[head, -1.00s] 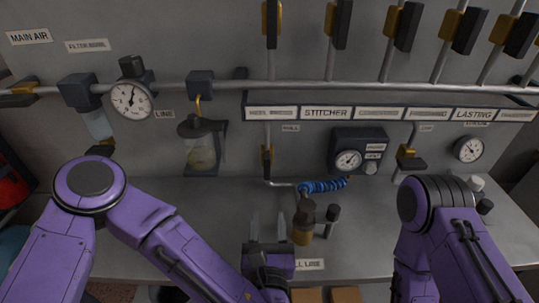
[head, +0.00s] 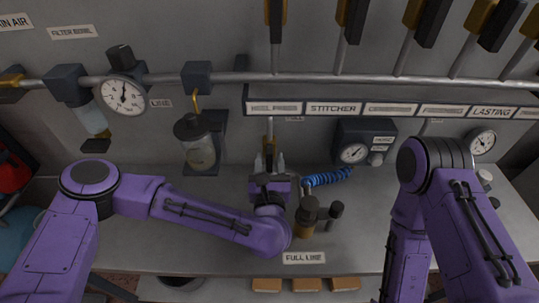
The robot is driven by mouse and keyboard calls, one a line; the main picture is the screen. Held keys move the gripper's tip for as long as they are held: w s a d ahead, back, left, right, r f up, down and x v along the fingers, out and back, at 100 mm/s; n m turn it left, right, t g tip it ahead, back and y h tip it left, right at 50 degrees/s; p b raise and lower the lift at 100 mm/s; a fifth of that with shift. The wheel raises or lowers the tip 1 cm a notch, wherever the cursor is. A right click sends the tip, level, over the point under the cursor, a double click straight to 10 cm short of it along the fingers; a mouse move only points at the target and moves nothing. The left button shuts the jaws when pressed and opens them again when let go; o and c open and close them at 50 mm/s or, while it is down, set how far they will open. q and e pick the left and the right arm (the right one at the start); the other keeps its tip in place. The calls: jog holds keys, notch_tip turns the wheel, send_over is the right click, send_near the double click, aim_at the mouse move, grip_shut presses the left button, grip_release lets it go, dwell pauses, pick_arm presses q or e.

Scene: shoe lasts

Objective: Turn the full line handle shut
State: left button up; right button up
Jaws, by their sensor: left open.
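The label FULL LINE (head: 303,258) is on the bench's front edge, below a dark-topped bottle (head: 304,222) with an amber lower part. A small drop valve with a yellow and dark handle (head: 268,148) sits on the vertical pipe under the label strip, partly hidden by my fingers. I cannot tell which handle the label names. My left gripper (head: 269,163) is open and empty, its two fingers pointing at the wall just below that valve. I see no clear contact. My right arm (head: 435,165) is at the right; its gripper is out of view.
A blue coiled hose (head: 328,177) lies right of my left gripper. A hanging bowl (head: 199,150) is to its left. Several yellow and dark handles (head: 352,18) hang along the top above the main pipe (head: 240,76). A gauge box (head: 364,143) is at the right.

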pick_arm(q)
jog(key=shift+w, duration=0.2)
grip_shut()
